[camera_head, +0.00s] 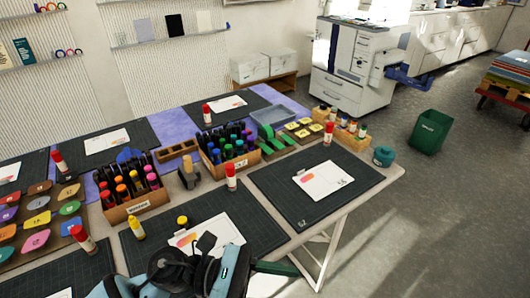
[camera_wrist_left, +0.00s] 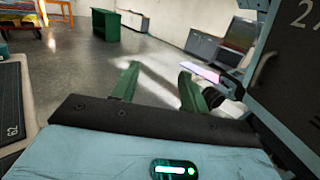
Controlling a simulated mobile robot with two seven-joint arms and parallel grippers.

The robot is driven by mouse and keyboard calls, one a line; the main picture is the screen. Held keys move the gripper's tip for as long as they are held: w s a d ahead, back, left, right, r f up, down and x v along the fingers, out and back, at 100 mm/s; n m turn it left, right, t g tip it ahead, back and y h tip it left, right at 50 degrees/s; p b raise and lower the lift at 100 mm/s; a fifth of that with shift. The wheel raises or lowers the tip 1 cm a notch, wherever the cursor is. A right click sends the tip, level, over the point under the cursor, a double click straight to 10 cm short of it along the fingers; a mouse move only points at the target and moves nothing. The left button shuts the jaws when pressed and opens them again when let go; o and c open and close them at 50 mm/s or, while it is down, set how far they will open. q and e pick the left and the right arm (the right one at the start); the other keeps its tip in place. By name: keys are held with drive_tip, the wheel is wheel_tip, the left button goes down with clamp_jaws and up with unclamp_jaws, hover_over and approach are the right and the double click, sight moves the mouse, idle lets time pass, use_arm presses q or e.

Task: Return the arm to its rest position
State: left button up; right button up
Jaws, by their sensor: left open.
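My left arm (camera_head: 170,275) is folded in at the bottom middle of the head view, low over the near edge of the table. Its left gripper (camera_head: 285,268) points to the right, with a green finger showing beside the table's near edge. In the left wrist view the two green fingers of the left gripper (camera_wrist_left: 157,82) stand apart with nothing between them, and floor shows beyond. My right gripper is not in view.
The table holds dark cutting mats (camera_head: 275,195), white cards (camera_head: 323,180), marker crates (camera_head: 135,195), glue sticks (camera_head: 231,177) and a teal tape roll (camera_head: 383,156). A green bin (camera_head: 430,131) stands on open floor at right, near a printer (camera_head: 355,65).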

use_arm(q)
drive_tip(key=w+a+f+m+t+y+p, duration=0.1)
drive_tip(key=a+f+m+t+y, duration=0.4)
drive_tip(key=m, duration=0.7)
drive_tip(key=w+a+f+m+t, duration=0.1)
drive_tip(key=w+a+m+t, duration=0.15)
drive_tip(key=m+t, duration=0.7)
drive_tip(key=a+f+m+t+y+p, duration=0.1)
drive_tip(key=a+f+m+t+y, duration=0.3)
drive_tip(key=m, duration=1)
drive_tip(key=s+a+f+n+g+y, duration=0.3)
drive_tip(key=s+a+f+n, duration=0.2)
drive_tip(key=s+f+n, duration=0.3)
drive_tip(key=s+a+f+n+g+y, duration=0.3)
drive_tip(key=s+a+f+n, duration=0.3)
drive_tip(key=s+f+n, duration=0.3)
drive_tip(key=shift+s+f+n+y+p, duration=0.25)
drive_tip(key=shift+s+n+y+p, duration=0.15)
drive_tip(key=shift+s+y, duration=0.35)
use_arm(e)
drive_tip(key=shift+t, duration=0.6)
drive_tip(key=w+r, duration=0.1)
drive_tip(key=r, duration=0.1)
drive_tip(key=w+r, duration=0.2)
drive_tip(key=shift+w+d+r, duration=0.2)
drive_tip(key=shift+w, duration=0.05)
